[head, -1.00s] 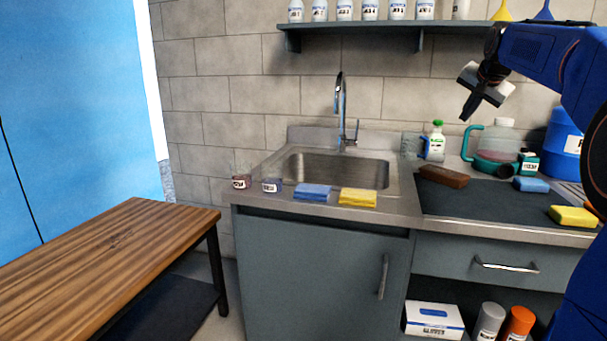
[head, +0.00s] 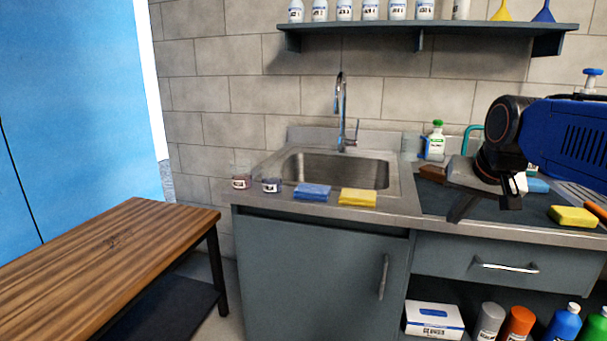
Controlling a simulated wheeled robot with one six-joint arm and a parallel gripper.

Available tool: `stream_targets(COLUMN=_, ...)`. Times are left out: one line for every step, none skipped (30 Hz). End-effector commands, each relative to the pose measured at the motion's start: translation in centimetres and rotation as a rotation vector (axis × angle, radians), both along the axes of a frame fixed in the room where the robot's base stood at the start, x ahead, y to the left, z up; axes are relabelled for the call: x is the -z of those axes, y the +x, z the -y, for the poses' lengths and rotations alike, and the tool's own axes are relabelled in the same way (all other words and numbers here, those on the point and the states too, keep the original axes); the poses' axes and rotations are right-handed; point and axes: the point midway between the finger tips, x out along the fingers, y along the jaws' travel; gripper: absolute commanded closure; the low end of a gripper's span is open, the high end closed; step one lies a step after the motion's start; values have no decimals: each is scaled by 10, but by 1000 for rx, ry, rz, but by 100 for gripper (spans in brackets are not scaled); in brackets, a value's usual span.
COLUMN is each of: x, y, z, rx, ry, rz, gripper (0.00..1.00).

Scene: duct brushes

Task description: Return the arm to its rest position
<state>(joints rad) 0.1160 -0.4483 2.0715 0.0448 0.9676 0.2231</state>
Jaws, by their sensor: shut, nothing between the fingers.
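My gripper (head: 456,213) hangs at the right of the head view, in front of the counter's dark mat. No duct brush can be made out in this view.
A steel sink (head: 335,170) with a tall faucet (head: 341,110) is left of my gripper. Two small jars, a blue sponge (head: 312,191) and a yellow sponge (head: 358,197) lie along its front edge. A shelf (head: 400,32) with bottles hangs above. A wooden bench (head: 110,240) stands left.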

Motion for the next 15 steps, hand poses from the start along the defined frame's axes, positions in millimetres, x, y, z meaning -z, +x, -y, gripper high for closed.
stream_targets(x=15, y=-21, z=-7, rx=-30, ry=-13, rz=-13, gripper=100)
stream_targets(x=24, y=-32, z=-10, rx=-47, ry=-22, rz=-20, gripper=100)
stream_targets(x=37, y=-47, z=-14, rx=-72, ry=-33, rz=-32, gripper=100)
stream_targets(x=47, y=-58, z=-17, rx=-90, ry=-41, rz=-41, gripper=100)
stream_targets(x=56, y=-69, z=-19, rx=-108, ry=-50, rz=-48, gripper=100)
stream_targets(x=70, y=-84, z=-23, rx=-132, ry=-60, rz=-60, gripper=100)
stream_targets(x=80, y=-95, z=-25, rx=-150, ry=-68, rz=-67, gripper=100)
stream_targets(x=90, y=-106, z=-27, rx=-169, ry=-75, rz=-74, gripper=100)
stream_targets(x=103, y=-119, z=-30, rx=-192, ry=-85, rz=-85, gripper=100)
stream_targets(x=112, y=-129, z=-31, rx=-209, ry=-93, rz=-91, gripper=100)
stream_targets(x=122, y=-138, z=-33, rx=-225, ry=-100, rz=-99, gripper=100)
stream_targets(x=134, y=-150, z=-34, rx=-245, ry=-109, rz=-108, gripper=100)
stream_targets(x=141, y=-157, z=-35, rx=-258, ry=-115, rz=-113, gripper=100)
stream_targets(x=148, y=-164, z=-36, rx=-270, ry=-120, rz=-118, gripper=100)
stream_targets(x=157, y=-172, z=-37, rx=-285, ry=-127, rz=-125, gripper=100)
